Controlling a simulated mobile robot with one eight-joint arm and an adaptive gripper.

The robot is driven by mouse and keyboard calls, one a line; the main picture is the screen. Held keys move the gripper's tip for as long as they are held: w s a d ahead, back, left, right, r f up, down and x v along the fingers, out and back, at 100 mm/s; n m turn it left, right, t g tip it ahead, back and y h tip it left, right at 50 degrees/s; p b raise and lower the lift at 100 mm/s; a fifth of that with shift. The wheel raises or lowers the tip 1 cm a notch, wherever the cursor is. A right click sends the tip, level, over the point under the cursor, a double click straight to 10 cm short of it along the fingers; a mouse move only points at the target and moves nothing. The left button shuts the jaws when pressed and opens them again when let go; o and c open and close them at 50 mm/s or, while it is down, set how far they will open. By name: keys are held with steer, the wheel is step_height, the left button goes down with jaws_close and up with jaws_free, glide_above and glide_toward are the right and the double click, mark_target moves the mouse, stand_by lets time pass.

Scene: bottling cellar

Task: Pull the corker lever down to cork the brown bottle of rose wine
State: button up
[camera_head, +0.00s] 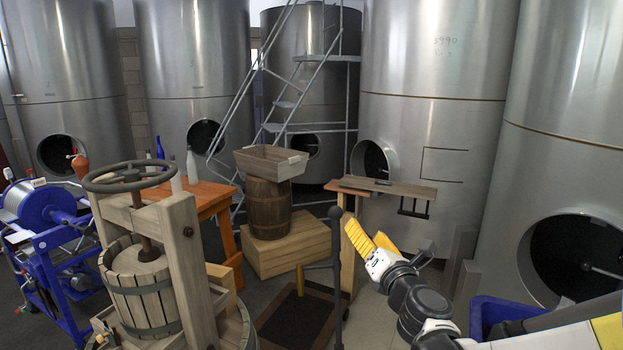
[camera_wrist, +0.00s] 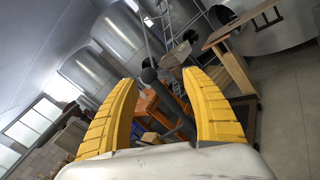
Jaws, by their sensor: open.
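My gripper (camera_head: 366,230) is open and empty, its two yellow fingers raised at the right of centre in the head view. In the wrist view the fingers (camera_wrist: 158,80) stand wide apart. A dark upright rod with a round knob (camera_head: 336,212) stands left of my gripper; it looks like the corker lever, but I cannot be sure. A dark knob and rod (camera_wrist: 149,75) also show between the fingers in the wrist view, beyond them and apart from them. I cannot make out the brown bottle or the corker's body in either view.
A wooden press (camera_head: 145,290) stands at the left front. An orange table (camera_head: 205,192) holds several bottles. A barrel (camera_head: 268,208) with a wooden crate (camera_head: 270,162) stands on a wooden box (camera_head: 290,250). A wooden bench (camera_head: 400,190) and a blue bin (camera_head: 500,312) are at the right.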

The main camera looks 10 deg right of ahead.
mark_target(339, 217)
steer(key=w+a+n+y, duration=0.1)
steer(key=w+n, duration=0.1)
steer(key=w, duration=0.2)
steer(key=w+a+n+p, duration=0.1)
steer(key=w+a+n, duration=0.1)
steer(key=w, duration=0.2)
steer(key=w+a+n+y+p, duration=0.1)
steer(key=w, duration=0.2)
steer(key=shift+w+a+f+n+g+y, duration=0.25)
steer(key=shift+w+n+g+y, duration=0.05)
steer(key=shift+w+n, duration=0.1)
jaws_close()
steer(key=shift+s, duration=0.15)
